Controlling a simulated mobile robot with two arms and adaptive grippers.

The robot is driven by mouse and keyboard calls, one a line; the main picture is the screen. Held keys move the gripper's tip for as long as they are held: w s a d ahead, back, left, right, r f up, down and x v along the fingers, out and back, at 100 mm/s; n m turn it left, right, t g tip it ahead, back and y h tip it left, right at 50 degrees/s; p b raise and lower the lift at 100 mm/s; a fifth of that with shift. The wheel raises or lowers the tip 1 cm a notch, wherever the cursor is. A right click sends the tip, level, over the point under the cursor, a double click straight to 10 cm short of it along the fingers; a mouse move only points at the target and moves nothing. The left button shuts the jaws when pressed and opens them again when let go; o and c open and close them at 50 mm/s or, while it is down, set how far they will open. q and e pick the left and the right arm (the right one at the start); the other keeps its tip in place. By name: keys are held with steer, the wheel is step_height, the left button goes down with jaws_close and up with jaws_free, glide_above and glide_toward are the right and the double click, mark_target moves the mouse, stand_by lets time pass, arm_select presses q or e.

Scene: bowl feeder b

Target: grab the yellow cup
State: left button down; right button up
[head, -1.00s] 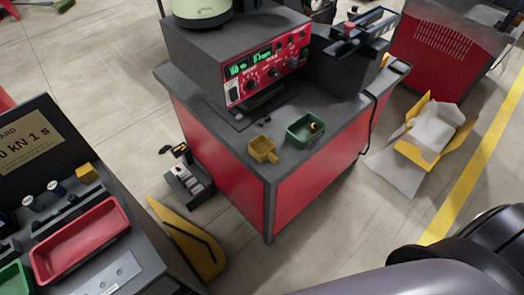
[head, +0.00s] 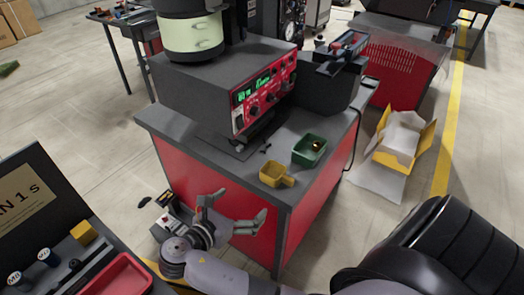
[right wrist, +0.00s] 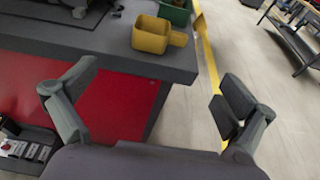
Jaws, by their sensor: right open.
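The yellow cup (head: 272,174), a small square cup with a handle on its right, stands upright near the front edge of the grey-topped red bench (head: 190,150). It also shows in the right wrist view (right wrist: 150,37), beyond my fingers. My right gripper (head: 238,209) is open and empty, in front of the bench's red side, lower left of the cup in the head view and apart from it. Its spread fingers show in the right wrist view (right wrist: 147,98). My left gripper is not in view.
A green tray (head: 297,158) with a small brass-coloured part sits right beside the cup. A red-fronted control box (head: 240,118) stands behind them on the bench. An open yellow carton (head: 424,143) lies on the floor at right. A red tray (head: 122,270) is at lower left.

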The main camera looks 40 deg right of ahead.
glide_toward(272, 179)
steer(key=p+x, duration=0.1)
steer(key=x, duration=0.7)
steer(key=shift+s+r, duration=0.1)
steer(key=shift+s, duration=0.05)
steer(key=x, duration=0.4)
steer(key=shift+d+p, duration=0.2)
steer(key=shift+p, duration=0.15)
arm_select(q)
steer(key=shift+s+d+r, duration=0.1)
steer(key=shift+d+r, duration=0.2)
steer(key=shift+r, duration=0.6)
arm_select(e)
steer(key=shift+a, duration=0.1)
steer(key=c, duration=1)
